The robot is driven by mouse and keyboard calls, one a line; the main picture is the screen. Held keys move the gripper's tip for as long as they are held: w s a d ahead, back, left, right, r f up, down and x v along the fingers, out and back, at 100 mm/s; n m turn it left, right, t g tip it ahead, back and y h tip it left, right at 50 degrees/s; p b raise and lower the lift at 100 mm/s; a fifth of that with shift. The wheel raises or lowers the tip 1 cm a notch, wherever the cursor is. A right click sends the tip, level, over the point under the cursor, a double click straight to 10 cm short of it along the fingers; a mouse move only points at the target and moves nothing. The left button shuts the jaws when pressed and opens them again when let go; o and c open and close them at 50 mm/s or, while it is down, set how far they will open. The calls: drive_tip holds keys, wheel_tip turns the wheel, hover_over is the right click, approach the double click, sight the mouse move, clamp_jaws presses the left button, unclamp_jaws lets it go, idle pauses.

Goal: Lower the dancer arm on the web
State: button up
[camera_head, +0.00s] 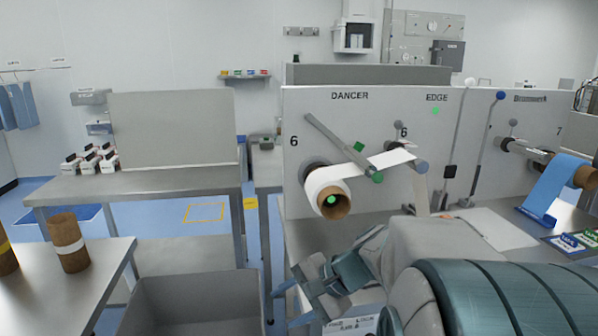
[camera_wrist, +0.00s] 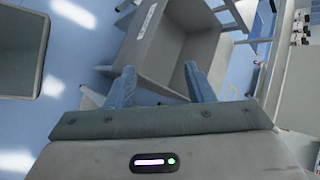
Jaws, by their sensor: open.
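The dancer arm (camera_head: 335,140) is a grey bar on the upright panel under the word DANCER. It slants from upper left to lower right, with a green roller (camera_head: 377,178) at its lower end. My gripper (camera_head: 290,302) is below and in front of the panel, well apart from the arm. In the wrist view its two fingers (camera_wrist: 160,78) are spread with nothing between them. The dancer arm is not in the wrist view.
A grey open bin (camera_head: 195,300) stands at lower left and also shows beyond my fingers in the wrist view (camera_wrist: 160,45). Brown cores (camera_head: 68,243) stand on the left table. Two upright levers (camera_head: 489,140) and a blue web (camera_head: 550,190) are right of the dancer.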

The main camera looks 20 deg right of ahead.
drive_tip(key=w+d+r+m+t+p, duration=0.2)
drive_tip(key=w+d+r+m+t, duration=0.35)
drive_tip(key=d, duration=0.35)
drive_tip(key=m+t+h+p, duration=0.2)
drive_tip(key=m+t+h, duration=0.5)
drive_tip(key=m, duration=0.4)
approach(382, 180)
drive_tip(key=shift+n, duration=0.25)
drive_tip(key=w+p, duration=0.1)
drive_tip(key=w, duration=0.4)
drive_tip(key=w+p, duration=0.2)
drive_tip(key=w, duration=0.4)
drive_tip(key=shift+w+a, duration=0.2)
drive_tip(key=shift+w, duration=0.1)
clamp_jaws()
